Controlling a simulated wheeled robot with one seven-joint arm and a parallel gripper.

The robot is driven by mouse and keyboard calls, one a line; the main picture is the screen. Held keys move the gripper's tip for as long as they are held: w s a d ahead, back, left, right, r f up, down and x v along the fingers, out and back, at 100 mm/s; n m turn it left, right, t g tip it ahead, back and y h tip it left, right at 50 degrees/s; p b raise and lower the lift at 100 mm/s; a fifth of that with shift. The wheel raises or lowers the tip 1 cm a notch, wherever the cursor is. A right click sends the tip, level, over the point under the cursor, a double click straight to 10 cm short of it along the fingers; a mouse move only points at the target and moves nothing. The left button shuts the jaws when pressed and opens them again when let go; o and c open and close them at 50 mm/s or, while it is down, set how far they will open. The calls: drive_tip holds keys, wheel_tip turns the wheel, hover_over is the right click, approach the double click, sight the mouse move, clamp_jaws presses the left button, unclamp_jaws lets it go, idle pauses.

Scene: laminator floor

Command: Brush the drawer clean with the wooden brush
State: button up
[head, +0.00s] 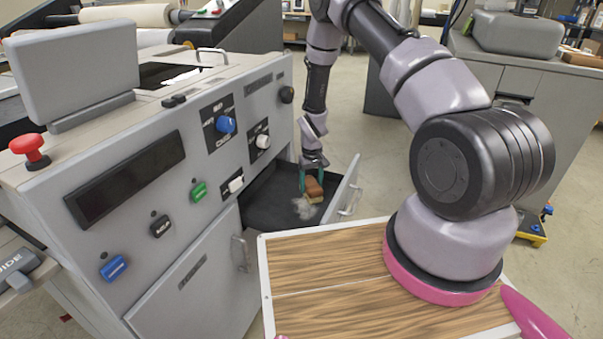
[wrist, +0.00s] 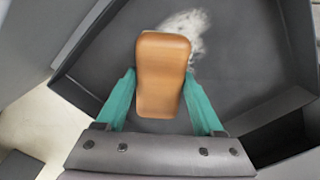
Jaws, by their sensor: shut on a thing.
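The open drawer (head: 262,207) sticks out from the front of the grey machine and has a dark floor. My gripper (head: 312,180) reaches down into it from above. Its green fingers (wrist: 160,105) are shut on the wooden brush (wrist: 161,65), a tan-brown block. In the head view the brush (head: 315,190) is low in the drawer; whether its bristles touch the floor I cannot tell. A pale, fluffy patch of dust (head: 303,209) lies beside the brush on the drawer floor. In the wrist view the dust (wrist: 190,27) shows just beyond the brush and partly behind it.
The grey machine (head: 150,190) with buttons and a red knob (head: 30,148) stands at the left. The drawer's front panel (head: 345,190) with its handle closes off the right side. A closed cabinet door (head: 190,295) is below left. The floor beyond the drawer is clear.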

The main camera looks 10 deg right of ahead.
drive_tip(key=shift+r, duration=2.2)
